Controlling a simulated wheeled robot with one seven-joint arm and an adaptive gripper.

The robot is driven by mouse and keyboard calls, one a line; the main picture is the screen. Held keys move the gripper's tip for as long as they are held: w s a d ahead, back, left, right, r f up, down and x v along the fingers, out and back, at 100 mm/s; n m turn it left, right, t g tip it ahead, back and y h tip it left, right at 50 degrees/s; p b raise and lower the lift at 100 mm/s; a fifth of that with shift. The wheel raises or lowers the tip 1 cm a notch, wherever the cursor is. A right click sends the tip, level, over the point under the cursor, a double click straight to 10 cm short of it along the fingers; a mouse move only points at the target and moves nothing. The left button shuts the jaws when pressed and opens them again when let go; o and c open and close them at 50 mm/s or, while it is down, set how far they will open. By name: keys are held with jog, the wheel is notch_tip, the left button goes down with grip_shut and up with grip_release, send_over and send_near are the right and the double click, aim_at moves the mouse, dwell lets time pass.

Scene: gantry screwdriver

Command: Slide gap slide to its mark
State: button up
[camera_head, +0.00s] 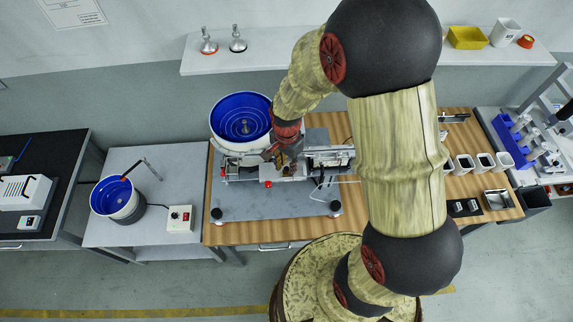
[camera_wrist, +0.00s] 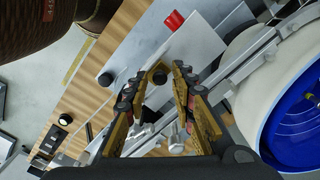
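My gripper (camera_head: 284,158) is at the screw-feeding machine on the wooden table, just right of its blue bowl. In the wrist view my gripper (camera_wrist: 168,72) has its two yellow-and-black fingers apart. A small yellow piece with a dark round knob (camera_wrist: 159,77) shows between the fingertips; I cannot tell whether either finger touches it. It may be the gap slide, but I cannot be sure. The mark cannot be made out in either view. In the head view the gripper and arm hide much of this part of the machine.
The machine's blue bowl (camera_head: 241,117) stands close by; it also shows in the wrist view (camera_wrist: 300,118). A red button (camera_head: 268,184) sits at the machine's front, also in the wrist view (camera_wrist: 174,20). The grey baseplate (camera_head: 285,207) is mostly clear in front. Several cups stand at right.

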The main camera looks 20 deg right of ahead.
grip_shut()
dwell(0.6)
